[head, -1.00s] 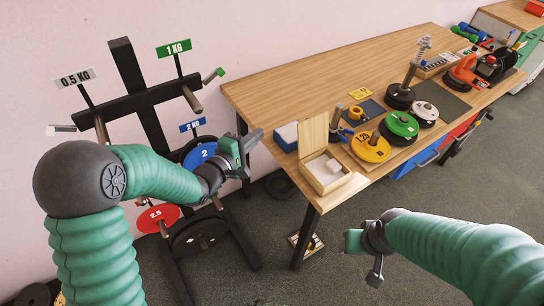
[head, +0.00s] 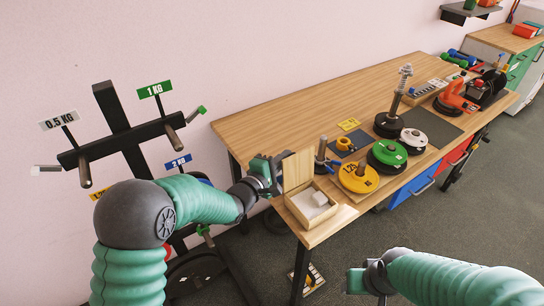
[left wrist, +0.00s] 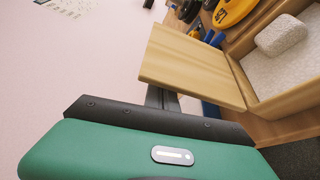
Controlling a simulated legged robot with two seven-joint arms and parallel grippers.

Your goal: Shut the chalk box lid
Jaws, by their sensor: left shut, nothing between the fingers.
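The chalk box (head: 330,216) is a pale wooden box at the near left corner of the table. Its lid (head: 298,169) stands open, roughly upright at the box's back left side. White chalk (head: 319,198) lies inside. In the left wrist view the lid (left wrist: 195,65) fills the middle, with the box (left wrist: 290,97) and a chalk block (left wrist: 281,35) to its right. My left gripper (head: 281,166) is shut and empty, just left of the lid's outer face; I cannot tell whether it touches. My right gripper (head: 362,281) is low in front of the table, its fingers unclear.
A rack (head: 125,135) with signs stands left of the table (head: 265,121). The back left of the tabletop is clear.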

